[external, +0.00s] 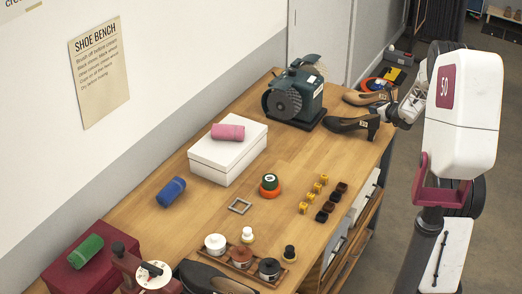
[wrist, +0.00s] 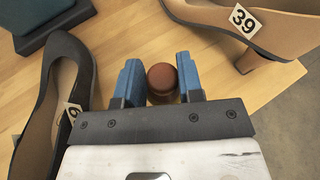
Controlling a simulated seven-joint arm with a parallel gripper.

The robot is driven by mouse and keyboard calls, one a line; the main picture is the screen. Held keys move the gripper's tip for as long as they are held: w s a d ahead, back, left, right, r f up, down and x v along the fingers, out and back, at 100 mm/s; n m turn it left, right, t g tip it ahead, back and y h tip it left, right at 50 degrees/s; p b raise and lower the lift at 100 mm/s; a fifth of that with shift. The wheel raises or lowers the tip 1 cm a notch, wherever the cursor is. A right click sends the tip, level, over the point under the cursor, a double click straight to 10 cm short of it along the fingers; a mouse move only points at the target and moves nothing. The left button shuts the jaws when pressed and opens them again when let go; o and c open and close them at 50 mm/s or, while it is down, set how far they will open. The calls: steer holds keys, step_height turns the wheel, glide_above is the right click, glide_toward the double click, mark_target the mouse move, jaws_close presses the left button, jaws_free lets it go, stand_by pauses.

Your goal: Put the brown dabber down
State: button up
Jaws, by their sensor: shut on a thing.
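The brown dabber (wrist: 162,78) shows in the wrist view as a round brown knob between the blue fingers of my gripper (wrist: 160,82), which is shut on it. Its lower part is hidden, and I cannot tell whether it touches the bench. A black shoe (wrist: 72,50) lies left of my gripper, and a tan heeled shoe (wrist: 222,22) tagged 39 is at the upper right. In the external view my gripper is at the bench's far right end by these shoes; its fingers and the dabber cannot be made out there.
A wooden rack (external: 228,262) at the front holds white, brown and black jars (external: 241,254). A white-based dabber (external: 247,235) and a black one (external: 289,252) stand there. A green grinder (external: 302,94), white box (external: 220,160) and several small yellow blocks (external: 316,187) occupy the bench.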

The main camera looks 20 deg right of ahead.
steer(key=shift+f, duration=1.85)
steer(key=shift+f, duration=0.1)
steer(key=o, duration=0.9)
steer(key=shift+v, duration=0.8)
steer(key=v, duration=1)
steer(key=shift+s, duration=0.2)
